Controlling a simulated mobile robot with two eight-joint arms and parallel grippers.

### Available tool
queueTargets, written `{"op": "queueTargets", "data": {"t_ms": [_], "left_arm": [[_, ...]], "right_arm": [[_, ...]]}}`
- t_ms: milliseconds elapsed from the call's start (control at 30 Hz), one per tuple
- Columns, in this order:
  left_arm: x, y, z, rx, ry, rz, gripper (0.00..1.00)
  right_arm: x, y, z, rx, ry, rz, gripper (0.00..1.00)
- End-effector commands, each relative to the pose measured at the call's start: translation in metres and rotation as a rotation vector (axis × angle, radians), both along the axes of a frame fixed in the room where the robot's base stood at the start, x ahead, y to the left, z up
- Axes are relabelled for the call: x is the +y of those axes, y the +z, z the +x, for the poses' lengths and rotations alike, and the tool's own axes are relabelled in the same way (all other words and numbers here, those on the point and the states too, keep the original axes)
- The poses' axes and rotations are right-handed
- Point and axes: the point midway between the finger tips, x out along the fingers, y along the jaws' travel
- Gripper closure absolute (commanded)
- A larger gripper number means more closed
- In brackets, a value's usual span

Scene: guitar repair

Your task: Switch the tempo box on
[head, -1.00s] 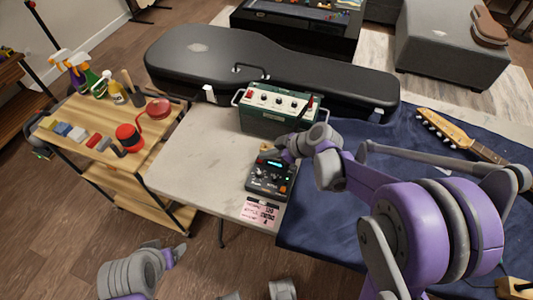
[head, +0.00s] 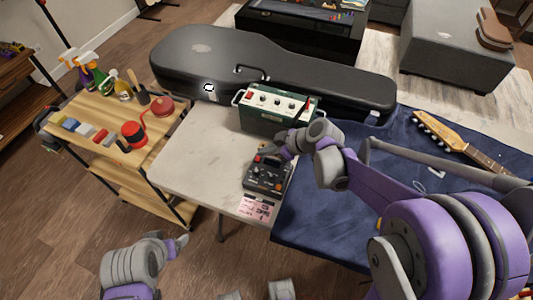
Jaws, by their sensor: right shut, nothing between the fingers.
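The tempo box (head: 266,179), a small black unit with knobs and buttons, lies on the bare pale part of the table. A small red spot shows at its far left corner. My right gripper (head: 273,152) is shut and empty, low at the box's far edge. It hides part of that edge, and I cannot tell whether it touches the box. My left gripper (head: 179,243) is at the lower left, away from the table, its fingers too unclear to judge.
A green amplifier (head: 276,110) stands just behind the box, before a black guitar case (head: 215,60). A pink note (head: 256,210) lies in front of the box. A blue cloth (head: 330,225) with a guitar neck (head: 455,140) is at right. A wooden cart (head: 85,150) stands at left.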

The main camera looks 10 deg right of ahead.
Motion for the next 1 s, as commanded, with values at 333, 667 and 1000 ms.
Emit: {"op": "queueTargets", "data": {"t_ms": [333, 667, 1000], "left_arm": [[0.000, 0.005, 0.001, -0.002, 0.000, 0.000, 0.23], [0.000, 0.006, 0.001, -0.002, 0.000, 0.000, 0.23], [0.000, -0.011, -0.002, 0.004, 0.000, 0.000, 0.23]], "right_arm": [[-0.039, 0.047, -0.035, 0.000, -0.006, 0.000, 1.00], [-0.046, 0.056, -0.042, -0.001, -0.003, 0.001, 1.00], [-0.047, 0.051, -0.040, -0.013, -0.004, -0.010, 1.00]]}}
